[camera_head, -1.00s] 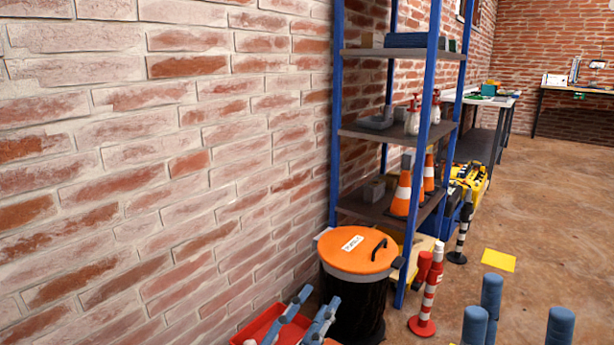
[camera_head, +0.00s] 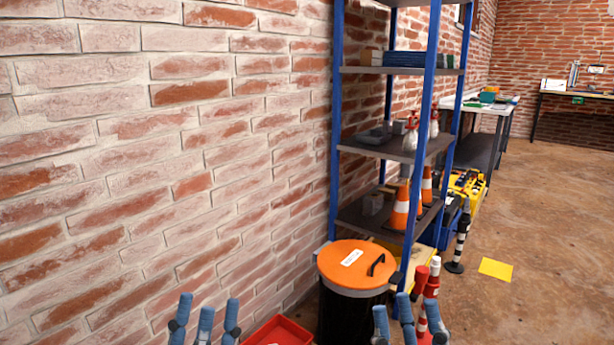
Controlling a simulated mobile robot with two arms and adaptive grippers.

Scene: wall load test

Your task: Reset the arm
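My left gripper (camera_head: 205,318) is at the bottom edge, left of centre, in front of the brick wall. Its blue fingers point up and stand apart, with nothing between them. My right gripper (camera_head: 393,322) is at the bottom edge, right of centre, in front of the black bin with the orange lid (camera_head: 357,261). Its visible blue fingers are apart and hold nothing that I can see. The lower parts of both grippers and both arms are cut off by the frame.
A red tray (camera_head: 280,333) lies on the floor between the grippers. A blue-framed shelf (camera_head: 427,120) with orange cones (camera_head: 400,207) stands behind the bin. Open floor (camera_head: 560,220) lies to the right.

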